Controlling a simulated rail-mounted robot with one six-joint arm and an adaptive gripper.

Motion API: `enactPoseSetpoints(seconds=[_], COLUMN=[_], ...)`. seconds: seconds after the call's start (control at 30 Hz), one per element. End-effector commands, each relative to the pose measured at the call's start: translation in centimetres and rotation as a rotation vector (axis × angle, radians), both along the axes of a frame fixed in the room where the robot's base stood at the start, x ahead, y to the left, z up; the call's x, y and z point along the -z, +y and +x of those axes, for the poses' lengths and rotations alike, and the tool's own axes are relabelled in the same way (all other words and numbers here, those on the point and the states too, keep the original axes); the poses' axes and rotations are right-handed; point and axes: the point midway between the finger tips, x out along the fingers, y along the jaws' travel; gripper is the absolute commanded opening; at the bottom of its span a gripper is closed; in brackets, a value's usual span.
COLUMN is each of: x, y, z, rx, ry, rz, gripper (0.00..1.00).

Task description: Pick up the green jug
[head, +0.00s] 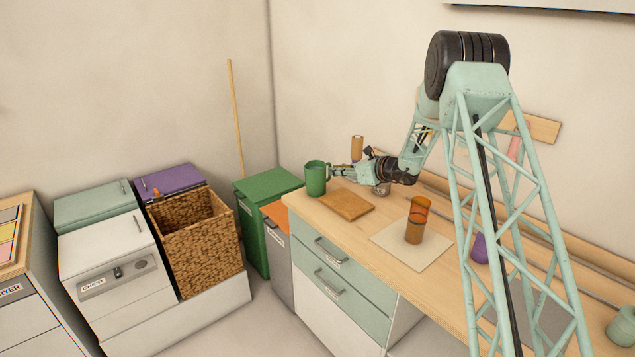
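The green jug (316,180) stands upright near the far left end of the wooden counter (301,204). My gripper (336,171) reaches in from the right, level with the upper part of the jug, with its fingertips at or very close to the jug's handle side. The fingers are too small here to tell whether they touch the handle, or are open or shut. The jug looks to be at counter height; I cannot tell whether it is lifted.
A wooden board (346,204) lies in front of the jug. An orange-brown tumbler (416,220) stands on a pale mat (398,252); a purple item (479,249) is farther right. A brown cylinder (357,147) stands behind my gripper. Green (262,184) and grey bins stand left of the counter.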

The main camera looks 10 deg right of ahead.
Motion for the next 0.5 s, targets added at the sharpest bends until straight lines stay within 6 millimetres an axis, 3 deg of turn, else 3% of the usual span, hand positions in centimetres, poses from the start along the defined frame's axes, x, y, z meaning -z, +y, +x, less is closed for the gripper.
enactPoseSetpoints(seconds=[0.2, 0.5], x=[0.7, 0.9], y=[1.2, 1.4], z=[1.6, 1.9], rx=[-0.001, 0.0], ry=[-0.001, -0.001], rz=[0.0, 0.0], gripper=[0.1, 0.1])
